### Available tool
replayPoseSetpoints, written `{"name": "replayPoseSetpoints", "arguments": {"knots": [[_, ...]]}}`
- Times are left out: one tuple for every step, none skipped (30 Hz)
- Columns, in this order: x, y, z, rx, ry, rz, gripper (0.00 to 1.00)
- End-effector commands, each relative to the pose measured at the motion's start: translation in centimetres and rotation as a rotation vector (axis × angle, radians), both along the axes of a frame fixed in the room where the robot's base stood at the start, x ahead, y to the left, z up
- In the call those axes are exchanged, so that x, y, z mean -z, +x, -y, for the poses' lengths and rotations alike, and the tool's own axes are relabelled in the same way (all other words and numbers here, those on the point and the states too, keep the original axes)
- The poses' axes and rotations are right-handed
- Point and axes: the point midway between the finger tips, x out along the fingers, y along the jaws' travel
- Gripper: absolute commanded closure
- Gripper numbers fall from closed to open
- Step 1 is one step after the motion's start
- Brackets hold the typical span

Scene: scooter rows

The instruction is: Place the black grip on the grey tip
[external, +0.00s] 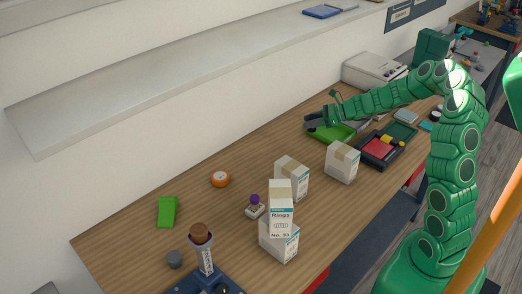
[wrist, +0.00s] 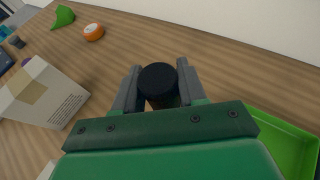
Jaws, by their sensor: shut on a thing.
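My gripper (external: 317,121) is shut on the black grip (wrist: 159,82), a short dark cylinder seen from its round end between the two grey fingers (wrist: 159,88) in the wrist view. In the external view the gripper is at the left end of the green tray, toward the back of the table. I cannot clearly pick out the grey tip. A post (external: 207,262) with a brown top (external: 200,233) stands on a blue base at the front left. A small dark grey cylinder (external: 174,259) stands on the table beside it.
The green tray (external: 343,134) also shows in the wrist view (wrist: 297,141). White boxes (external: 292,180), one stacked on another, stand mid-table. An orange round thing (external: 220,179), a green block (external: 167,211) and a purple-knobbed part (external: 255,205) lie left.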

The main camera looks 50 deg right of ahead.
Motion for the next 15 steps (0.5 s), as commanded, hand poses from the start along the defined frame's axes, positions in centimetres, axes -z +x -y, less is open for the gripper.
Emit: {"name": "replayPoseSetpoints", "arguments": {"knots": [[0.0, 0.0, 0.0, 0.0, 0.0, 0.0, 0.89], [0.0, 0.0, 0.0, 0.0, 0.0, 0.0, 0.89], [0.0, 0.1, -0.1, -0.002, 0.001, 0.0, 0.89], [0.0, 0.1, -0.2, -0.004, 0.0, 0.0, 0.89], [0.0, 0.2, -0.4, -0.007, 0.001, 0.0, 0.89], [0.0, 0.4, -0.8, -0.013, 0.0, -0.001, 0.89], [0.0, 0.6, -1.1, -0.018, 0.0, -0.001, 0.89], [0.0, 0.8, -1.5, -0.024, 0.001, -0.002, 0.89], [0.0, 1.2, -2.1, -0.036, 0.001, -0.002, 0.89], [0.0, 1.5, -2.6, -0.045, 0.001, -0.002, 0.89], [0.0, 1.8, -3.2, -0.054, 0.001, -0.002, 0.89], [0.0, 2.2, -4.1, -0.069, 0.001, -0.002, 0.89], [0.0, 2.6, -4.7, -0.08, 0.0, -0.001, 0.89], [0.0, 2.9, -5.4, -0.091, -0.001, -0.002, 0.89], [0.0, 3.3, -6.3, -0.105, 0.001, -0.003, 0.89]]}}
